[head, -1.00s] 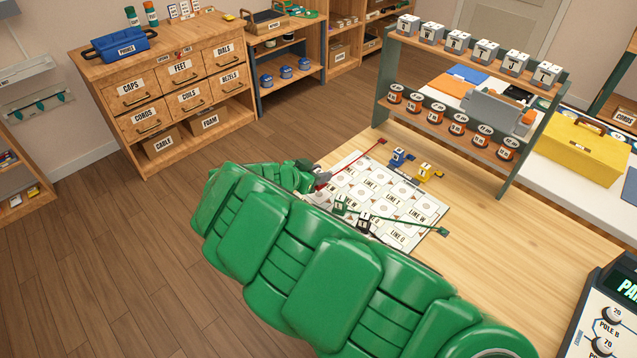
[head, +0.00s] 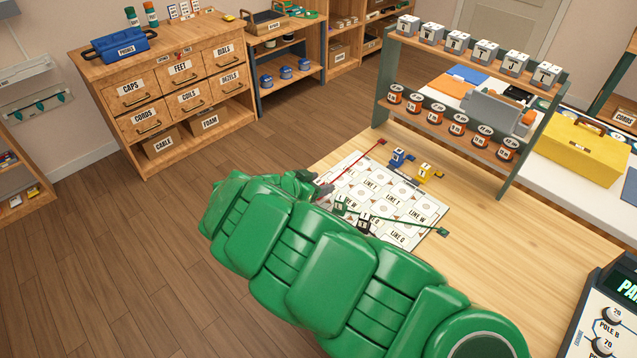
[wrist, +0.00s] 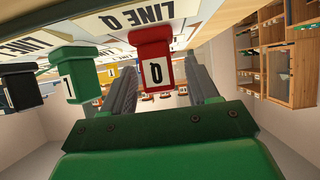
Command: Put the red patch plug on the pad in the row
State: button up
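The red patch plug (wrist: 152,48), marked 0, is upright between my gripper's (wrist: 160,84) two grey fingers in the wrist view. The fingers stand apart with a gap showing beside the plug, so my gripper is open around it, not clamped. In the head view my green arm hides most of the plug; its red cord (head: 355,163) runs to the board's far edge. The white board (head: 437,214) carries line cards with round pads, such as LINE T, LINE W and LINE Q (wrist: 127,17).
A green plug (wrist: 76,78) marked 1 and a black plug (wrist: 22,86) stand beside the red one. Blue (head: 397,158) and yellow (head: 425,172) plugs stand at the board's far edge. A two-tier rack (head: 508,165) is behind.

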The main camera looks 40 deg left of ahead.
dwell(0.3)
jog(key=shift+s+r, duration=0.1)
jog(key=shift+r, duration=0.1)
jog(key=v, duration=1.1)
jog(key=shift+s, duration=0.4)
jog(key=shift+w+r, duration=0.1)
jog(key=shift+r, duration=0.1)
